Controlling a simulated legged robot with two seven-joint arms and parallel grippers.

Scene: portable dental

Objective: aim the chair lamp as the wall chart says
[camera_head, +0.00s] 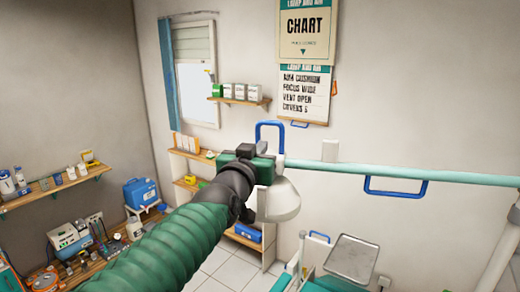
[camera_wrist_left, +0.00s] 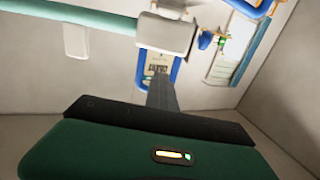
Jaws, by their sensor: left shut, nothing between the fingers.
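The chair lamp has a white shade (camera_head: 284,203) hanging at the left end of a long teal arm (camera_head: 430,175). A blue loop handle (camera_head: 270,124) rises at that end, and another blue handle (camera_head: 395,192) hangs under the arm. The wall chart (camera_head: 304,92) reads "aim cushion, focus wide, vent open, covers 5" below a "CHART" panel (camera_head: 307,32). My left gripper (camera_wrist_left: 161,88) is shut and empty, its fingers pointing toward the blue handle (camera_wrist_left: 143,72) and the white lamp block (camera_wrist_left: 166,33); I cannot tell if they touch. In the head view my left wrist covers part of the lamp.
A metal tray (camera_head: 352,259) and teal chair parts stand below the lamp at lower right. A small shelf with boxes (camera_head: 240,101) hangs on the back wall. Shelves and a bench with devices (camera_head: 75,238) line the left wall. Open floor shows in the middle.

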